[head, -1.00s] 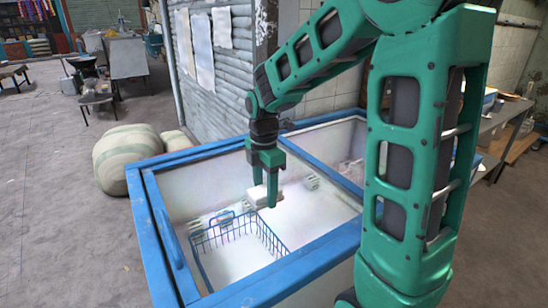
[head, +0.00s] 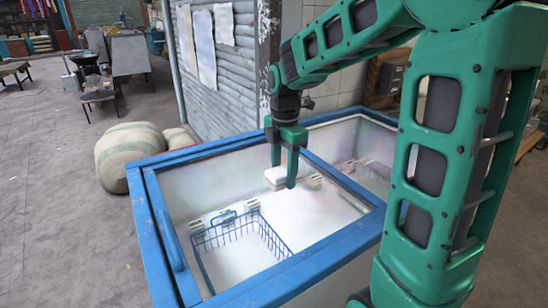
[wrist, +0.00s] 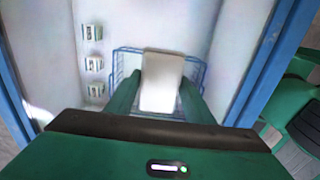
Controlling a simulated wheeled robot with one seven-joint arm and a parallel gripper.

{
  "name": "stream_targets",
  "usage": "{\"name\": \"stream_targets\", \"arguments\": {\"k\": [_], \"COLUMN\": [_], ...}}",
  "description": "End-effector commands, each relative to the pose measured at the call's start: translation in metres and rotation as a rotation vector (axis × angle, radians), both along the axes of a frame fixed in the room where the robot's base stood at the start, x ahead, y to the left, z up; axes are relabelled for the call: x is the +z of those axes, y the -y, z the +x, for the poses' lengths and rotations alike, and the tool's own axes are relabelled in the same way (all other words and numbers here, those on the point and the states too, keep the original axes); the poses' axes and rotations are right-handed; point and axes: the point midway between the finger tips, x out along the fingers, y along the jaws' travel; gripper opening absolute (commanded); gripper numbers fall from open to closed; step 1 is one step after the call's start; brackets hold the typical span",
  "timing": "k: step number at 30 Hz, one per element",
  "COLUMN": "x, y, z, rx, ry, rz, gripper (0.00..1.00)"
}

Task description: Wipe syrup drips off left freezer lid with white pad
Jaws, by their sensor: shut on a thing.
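The freezer (head: 160,232) is a white chest with a blue frame. Its left section has a blue handle on the left edge, and I see into it; whether a clear lid covers it, I cannot tell. No syrup drips can be made out. My gripper (head: 284,177) points down over this section, near the blue divider, shut on the white pad (head: 275,178). In the wrist view my gripper (wrist: 160,100) has the pale pad (wrist: 162,75) between its green fingers. I cannot tell whether the pad touches a surface.
A blue wire basket (head: 222,236) sits inside the left section, below the pad. Small white blocks (wrist: 94,62) line an inner wall. Stuffed sacks (head: 128,152) stand left of the freezer on open floor. A corrugated wall (head: 215,100) rises behind.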

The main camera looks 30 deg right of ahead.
Motion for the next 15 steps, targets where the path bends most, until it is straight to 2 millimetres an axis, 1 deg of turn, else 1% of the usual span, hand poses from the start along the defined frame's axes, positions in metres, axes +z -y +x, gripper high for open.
{"name": "stream_targets", "arguments": {"k": [9,15], "x": [0.028,0.036], "y": [-0.006,-0.007], "z": [0.001,0.001], "rx": [0.008,0.011], "ry": [0.000,0.000], "rz": [0.000,0.000], "gripper": [0.23,0.23]}}
